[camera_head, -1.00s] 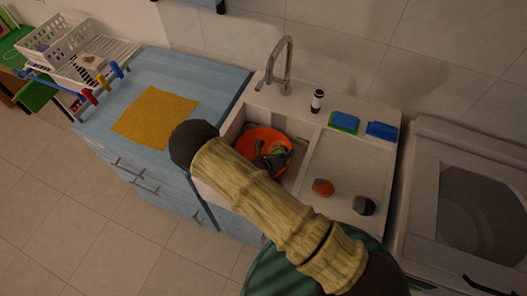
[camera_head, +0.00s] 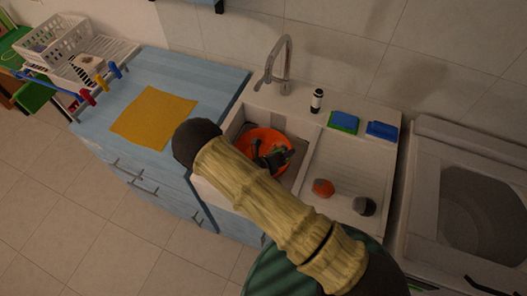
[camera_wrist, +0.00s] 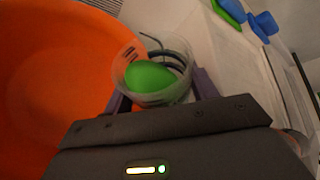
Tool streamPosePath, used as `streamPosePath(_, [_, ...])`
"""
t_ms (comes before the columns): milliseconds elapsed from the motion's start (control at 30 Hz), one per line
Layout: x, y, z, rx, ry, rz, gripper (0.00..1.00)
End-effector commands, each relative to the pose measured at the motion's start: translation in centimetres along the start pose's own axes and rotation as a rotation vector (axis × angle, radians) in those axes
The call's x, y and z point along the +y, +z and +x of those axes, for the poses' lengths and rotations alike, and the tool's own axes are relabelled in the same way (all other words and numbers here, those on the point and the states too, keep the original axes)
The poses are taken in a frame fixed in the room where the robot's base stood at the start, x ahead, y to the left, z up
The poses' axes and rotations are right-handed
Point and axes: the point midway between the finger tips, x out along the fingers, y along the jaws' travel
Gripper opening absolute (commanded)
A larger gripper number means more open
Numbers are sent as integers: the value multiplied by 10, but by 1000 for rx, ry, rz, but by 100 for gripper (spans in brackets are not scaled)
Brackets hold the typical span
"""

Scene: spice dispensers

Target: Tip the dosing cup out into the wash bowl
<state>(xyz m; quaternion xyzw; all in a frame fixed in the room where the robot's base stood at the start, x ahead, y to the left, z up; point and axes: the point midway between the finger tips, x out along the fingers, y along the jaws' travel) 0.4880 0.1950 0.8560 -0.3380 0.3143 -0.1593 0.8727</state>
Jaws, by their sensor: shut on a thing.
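The wash bowl (camera_head: 252,136) is orange and sits in the left basin of the sink; its inside fills the left of the wrist view (camera_wrist: 50,80). My gripper (camera_wrist: 160,94) is shut on the dosing cup (camera_wrist: 128,72), a clear round cup with dark markings. A smooth green thing (camera_wrist: 150,76) shows inside the cup's outline. The cup is beside the bowl's right-hand wall in the wrist view, and its exact tilt is unclear. In the head view my gripper (camera_head: 272,160) is over the bowl, and the cup is hard to make out.
The faucet (camera_head: 287,62) rises behind the basin. An orange-topped jar (camera_head: 323,188) and a grey-topped jar (camera_head: 364,206) stand on the drainboard. A yellow cloth (camera_head: 153,116) lies on the blue counter.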

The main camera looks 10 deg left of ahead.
Motion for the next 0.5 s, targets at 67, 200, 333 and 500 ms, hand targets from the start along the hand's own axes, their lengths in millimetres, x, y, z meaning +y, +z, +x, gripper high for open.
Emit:
streamPosePath(67, [1, 1, -2, -1, -2, -10, 31])
streamPosePath(200, [1, 3, -3, 2, -9, -28, 31])
streamPosePath(333, [0, 3, -3, 10, -18, -42, 31])
streamPosePath(500, [-3, 2, -1, 20, -28, -60, 31])
